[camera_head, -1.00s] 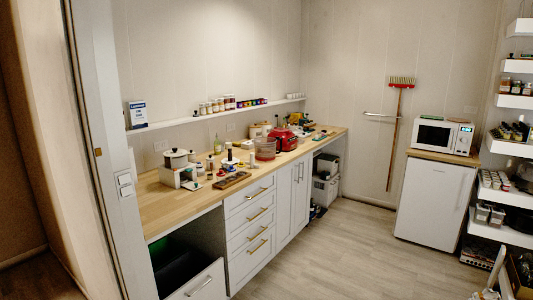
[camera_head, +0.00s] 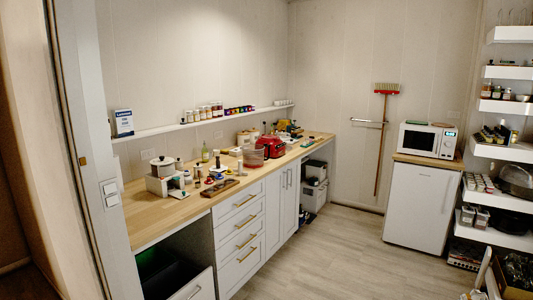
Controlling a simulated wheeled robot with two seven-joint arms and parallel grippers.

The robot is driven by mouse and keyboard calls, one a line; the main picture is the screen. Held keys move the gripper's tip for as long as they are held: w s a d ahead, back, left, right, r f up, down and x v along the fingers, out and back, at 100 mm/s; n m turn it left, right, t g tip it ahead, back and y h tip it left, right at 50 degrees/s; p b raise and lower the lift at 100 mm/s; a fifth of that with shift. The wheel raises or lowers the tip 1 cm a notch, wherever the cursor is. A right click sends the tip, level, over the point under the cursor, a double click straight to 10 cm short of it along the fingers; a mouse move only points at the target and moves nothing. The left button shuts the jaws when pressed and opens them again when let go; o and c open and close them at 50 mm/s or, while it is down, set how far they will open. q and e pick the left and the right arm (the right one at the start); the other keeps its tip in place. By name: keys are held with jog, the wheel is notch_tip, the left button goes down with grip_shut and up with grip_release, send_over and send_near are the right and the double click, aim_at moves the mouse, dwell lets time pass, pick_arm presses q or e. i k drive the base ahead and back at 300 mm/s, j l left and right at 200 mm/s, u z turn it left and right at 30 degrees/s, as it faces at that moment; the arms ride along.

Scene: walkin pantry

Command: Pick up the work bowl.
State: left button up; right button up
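A clear, reddish-tinted tub (camera_head: 253,156), which looks like the work bowl, stands on the wooden counter (camera_head: 150,216) along the left wall. It is just left of a red appliance (camera_head: 271,147) and seems close to it; I cannot tell whether they touch. The tub is small in the view, so its handle and rim details are unclear. Neither of my grippers is in view.
A door frame (camera_head: 82,150) stands close at left. An open drawer (camera_head: 195,288) juts out below. The floor (camera_head: 330,250) ahead is clear up to the fridge (camera_head: 420,208).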

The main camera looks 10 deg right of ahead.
aim_at(252, 154)
jog(key=i+l+z, duration=0.35)
jog(key=i, duration=0.25)
jog(key=i+l+z, duration=0.35)
jog(key=i, duration=0.3)
jog(key=i+z, duration=0.35)
jog(key=i, duration=2.05)
jog(key=i+l+u, duration=0.1)
jog(key=i+u, duration=0.35)
jog(key=i+l+u, duration=0.3)
jog(key=i+u, duration=0.15)
jog(key=i, duration=0.2)
jog(key=i+l+u, duration=0.45)
